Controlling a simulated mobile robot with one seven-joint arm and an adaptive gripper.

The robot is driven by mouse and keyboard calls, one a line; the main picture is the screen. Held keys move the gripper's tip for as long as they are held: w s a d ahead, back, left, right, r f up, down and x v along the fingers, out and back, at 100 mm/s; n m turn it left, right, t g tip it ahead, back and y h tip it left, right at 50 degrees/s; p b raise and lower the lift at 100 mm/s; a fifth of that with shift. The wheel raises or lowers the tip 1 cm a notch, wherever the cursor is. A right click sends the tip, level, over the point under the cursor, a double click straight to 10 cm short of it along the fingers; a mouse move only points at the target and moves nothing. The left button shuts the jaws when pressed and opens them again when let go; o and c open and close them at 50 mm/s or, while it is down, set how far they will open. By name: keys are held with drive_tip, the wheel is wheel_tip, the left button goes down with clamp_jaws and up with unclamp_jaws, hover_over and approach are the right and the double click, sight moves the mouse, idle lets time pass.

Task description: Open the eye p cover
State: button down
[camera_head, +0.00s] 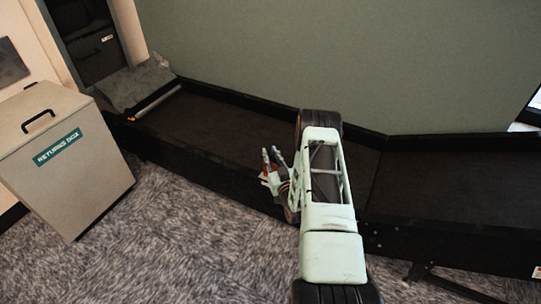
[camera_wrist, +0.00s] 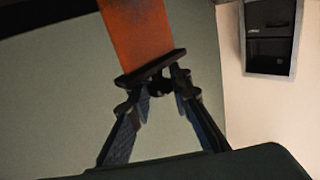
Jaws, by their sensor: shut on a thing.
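An orange panel (camera_wrist: 140,35) with a dark strip (camera_wrist: 152,67) along its near end fills the upper middle of the wrist view. No lettering shows on it, so I cannot tell whether it is the eye p cover. My gripper (camera_wrist: 160,84) is shut on the dark strip, its two fingers closing in from below. In the head view my gripper (camera_head: 271,157) is small, left of my pale green arm and over the conveyor's near side. A little orange shows beside its fingers there. The panel's far end is cut off by the wrist frame.
A black-walled conveyor (camera_head: 225,115) runs across the head view against a green wall (camera_head: 350,60). A metal roller (camera_head: 157,101) and grey sheet (camera_head: 135,83) are at its left end. The returns box (camera_head: 75,175) stands left. Carpet (camera_head: 190,225) in front is clear.

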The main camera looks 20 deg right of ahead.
drive_tip(key=c, duration=1.7)
unclamp_jaws()
drive_tip(key=shift+r, duration=0.25)
drive_tip(key=shift+c, duration=0.2)
drive_tip(key=shift+s+f, duration=0.15)
drive_tip(key=shift+s, duration=0.4)
drive_tip(key=s+a, duration=0.1)
drive_tip(key=s, duration=1)
drive_tip(key=shift+a, duration=0.25)
drive_tip(key=shift+w, duration=0.1)
